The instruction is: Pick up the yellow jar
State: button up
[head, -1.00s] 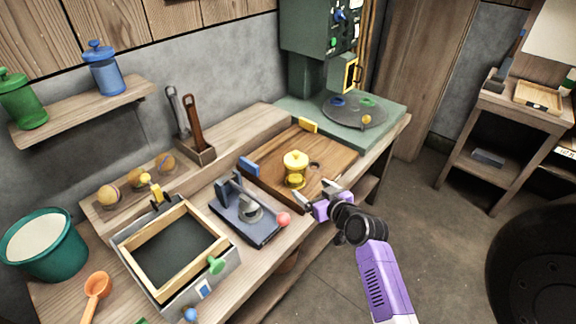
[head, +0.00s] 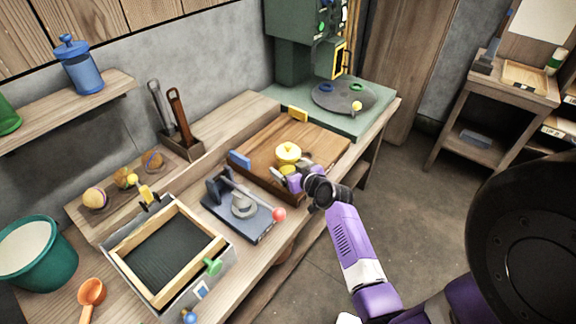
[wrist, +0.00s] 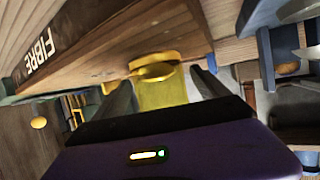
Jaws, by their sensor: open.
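The yellow jar (head: 288,152) stands on the brown wooden board (head: 315,142) on the workbench, with its knobbed lid showing in the head view. My gripper (head: 288,176) is at the jar's near side and hides part of its lower body. In the wrist view the jar (wrist: 160,85) lies between the two dark fingers of my gripper (wrist: 163,92), which are apart. A gap shows between the jar and the right finger. Whether the left finger touches it I cannot tell.
A grey press with a red-knobbed lever (head: 240,205) stands just left of the board. A blue block (head: 240,160) and a yellow block (head: 298,114) sit at the board's edges. A wooden-framed box (head: 165,250) is further left.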

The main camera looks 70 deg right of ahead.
jog(key=shift+d, duration=0.1)
grip_shut()
dwell(0.4)
jog(key=shift+r, duration=0.15)
notch_tip(320, 180, up, 19)
jog(key=shift+w+p, duration=0.1)
jog(key=shift+p, duration=0.6)
jog(key=s+a+r+p, duration=0.1)
jog(key=s+r+p, duration=0.5)
jog(key=r+p, duration=0.2)
jog(key=shift+a+r, duration=0.25)
jog(key=shift+r, duration=0.15)
